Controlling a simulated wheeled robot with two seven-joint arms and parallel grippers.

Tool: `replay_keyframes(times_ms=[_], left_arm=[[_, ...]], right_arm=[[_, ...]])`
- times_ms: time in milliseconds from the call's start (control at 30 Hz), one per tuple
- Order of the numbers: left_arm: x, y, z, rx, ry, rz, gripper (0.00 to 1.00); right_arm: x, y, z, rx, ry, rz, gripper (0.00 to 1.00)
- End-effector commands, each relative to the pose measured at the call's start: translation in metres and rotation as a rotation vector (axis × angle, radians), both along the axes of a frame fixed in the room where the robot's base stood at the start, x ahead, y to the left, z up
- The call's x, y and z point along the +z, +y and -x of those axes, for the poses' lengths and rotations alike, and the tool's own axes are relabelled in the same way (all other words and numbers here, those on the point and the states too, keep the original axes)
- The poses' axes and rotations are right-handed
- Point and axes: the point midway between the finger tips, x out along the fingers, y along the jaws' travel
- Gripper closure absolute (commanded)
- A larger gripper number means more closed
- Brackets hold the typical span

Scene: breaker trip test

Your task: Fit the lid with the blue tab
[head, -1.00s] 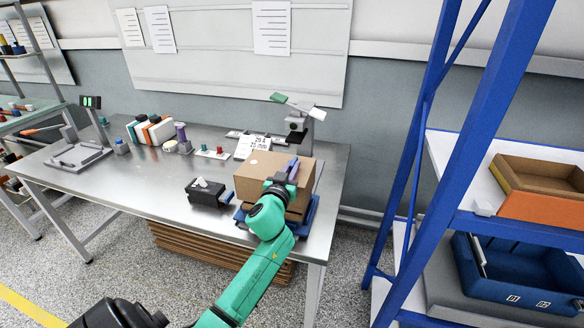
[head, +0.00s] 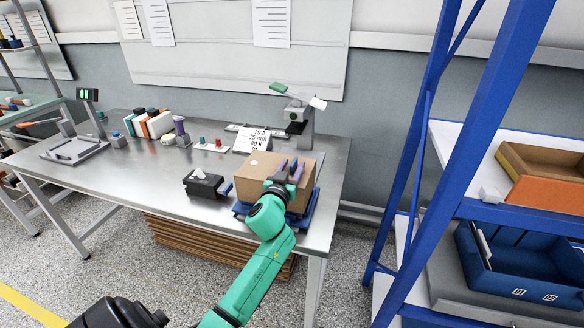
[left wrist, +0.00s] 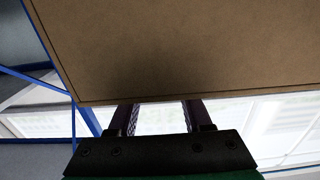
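A brown cardboard box (head: 259,188) sits on a blue base (head: 313,212) at the right end of the steel bench. My left gripper (head: 290,167) is at the near right of the box, its two purple fingers apart and rising in front of the box top. In the left wrist view the fingers (left wrist: 162,118) have a gap between them, and their tips are hidden behind a brown cardboard face (left wrist: 190,50). I cannot make out a lid with a blue tab for certain. My right gripper is out of view.
A small black box (head: 204,186) with a blue piece at its side stands left of the cardboard box. A grey stand (head: 303,120) and a printed card (head: 252,141) are behind. A blue rack (head: 425,110) rises at right. The bench's front left is clear.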

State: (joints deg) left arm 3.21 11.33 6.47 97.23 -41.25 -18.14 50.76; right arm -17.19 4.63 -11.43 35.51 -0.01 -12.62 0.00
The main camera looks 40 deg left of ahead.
Motion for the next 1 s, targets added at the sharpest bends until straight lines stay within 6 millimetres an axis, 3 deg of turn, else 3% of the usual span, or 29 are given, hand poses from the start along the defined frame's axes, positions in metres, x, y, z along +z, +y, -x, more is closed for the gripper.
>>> replay_keyframes(times_ms=[267,367,800,1000], left_arm=[[-0.001,-0.003,0.007,-0.001,0.001,0.000,0.51],[-0.002,-0.008,0.022,-0.001,0.001,0.003,0.51],[-0.005,-0.043,0.123,0.000,0.002,0.003,0.51],[-0.001,-0.048,0.138,0.001,0.000,0.000,0.51]], right_arm=[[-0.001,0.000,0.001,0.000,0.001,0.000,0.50],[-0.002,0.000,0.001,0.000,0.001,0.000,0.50],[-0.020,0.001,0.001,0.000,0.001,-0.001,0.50],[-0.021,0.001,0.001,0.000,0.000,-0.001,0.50]])
